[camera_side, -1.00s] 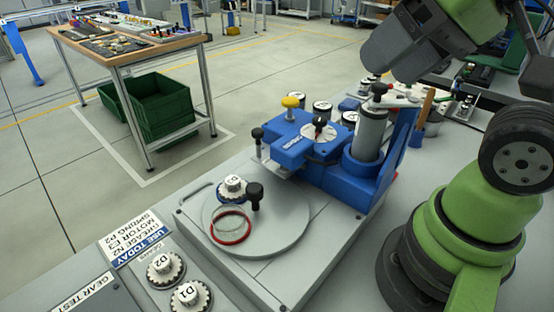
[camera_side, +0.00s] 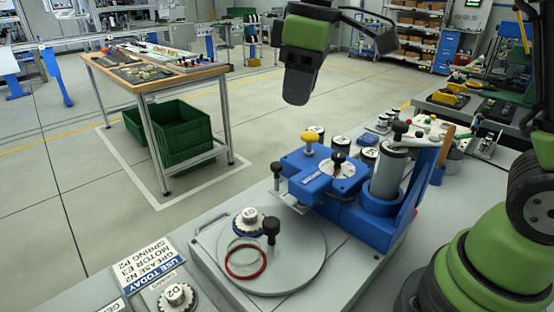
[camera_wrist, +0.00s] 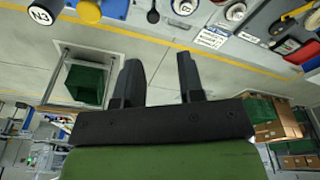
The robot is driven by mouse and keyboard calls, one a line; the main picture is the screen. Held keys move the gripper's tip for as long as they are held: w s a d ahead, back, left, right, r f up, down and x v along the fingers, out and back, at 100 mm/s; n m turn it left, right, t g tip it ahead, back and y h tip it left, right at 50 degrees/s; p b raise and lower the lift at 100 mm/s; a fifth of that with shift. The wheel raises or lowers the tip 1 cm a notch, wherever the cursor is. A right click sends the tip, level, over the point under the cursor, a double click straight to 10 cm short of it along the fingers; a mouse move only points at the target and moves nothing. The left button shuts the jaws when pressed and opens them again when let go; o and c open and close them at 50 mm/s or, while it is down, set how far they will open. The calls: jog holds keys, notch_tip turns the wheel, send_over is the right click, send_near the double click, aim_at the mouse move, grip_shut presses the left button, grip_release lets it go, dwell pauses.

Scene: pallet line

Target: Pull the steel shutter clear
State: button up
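The steel shutter (camera_side: 290,203) appears to be the thin metal plate jutting from the left side of the blue fixture (camera_side: 322,188), beside a post with a black knob (camera_side: 276,170). Most of the plate is hidden under the fixture. My gripper (camera_wrist: 158,75) is open and empty, its two dark fingers apart in the wrist view. In the side view my dark gripper end hangs in the air above and behind the fixture, touching nothing. I cannot make out the shutter in the wrist view.
A round grey plate (camera_side: 300,268) holds a D-marked gear, a black-knobbed post and a red ring (camera_side: 245,275). A yellow knob (camera_side: 309,137) and a grey cylinder (camera_side: 388,174) rise from the fixture. Several lidded canisters stand behind it. The air around my gripper is clear.

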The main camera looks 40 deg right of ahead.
aim_at(276, 163)
jog(key=w+f+n, duration=0.1)
jog(key=f, duration=0.4)
jog(key=w+f+n+g, duration=0.1)
jog(key=w+f, duration=0.1)
jog(key=f, duration=0.3)
jog(key=w+f+n, duration=0.1)
jog(key=f, duration=0.3)
jog(key=shift+w+a+f+g+h, duration=0.2)
jog(key=shift+w+f+g+h, duration=0.1)
jog(key=shift+f+h, duration=0.1)
grip_shut()
